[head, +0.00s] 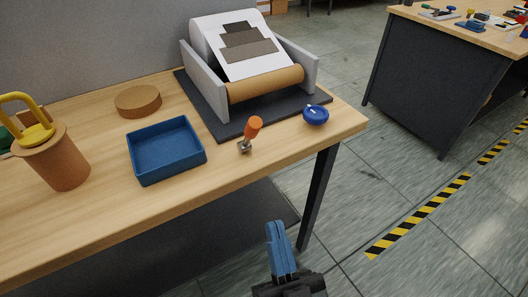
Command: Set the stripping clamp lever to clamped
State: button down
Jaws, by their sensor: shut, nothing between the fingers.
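The clamp lever (252,129) has an orange grip on a small grey metal base (244,146). It stands near the front edge of the table, in front of the printer's dark base plate. The orange grip leans up and slightly to the right. My gripper (274,226) is low in the head view, in front of the table and below its edge, well apart from the lever. Its blue fingers are together with nothing between them. The small scale hides any marking of the lever's positions.
The printer (206,82) with a paper web and brown roller stands behind the lever. A blue tray (195,167) is left of it, and a blue round knob-like item (316,115) is right. A brown pot (64,168) and brown disc (138,99) stand further left. Floor right of the table is clear.

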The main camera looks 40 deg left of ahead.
aim_at(255, 133)
jog(key=p+x, duration=0.1)
jog(key=x, duration=1.3)
jog(key=shift+w, duration=0.1)
jog(key=shift+r+p, duration=0.15)
jog(key=shift+p, duration=0.3)
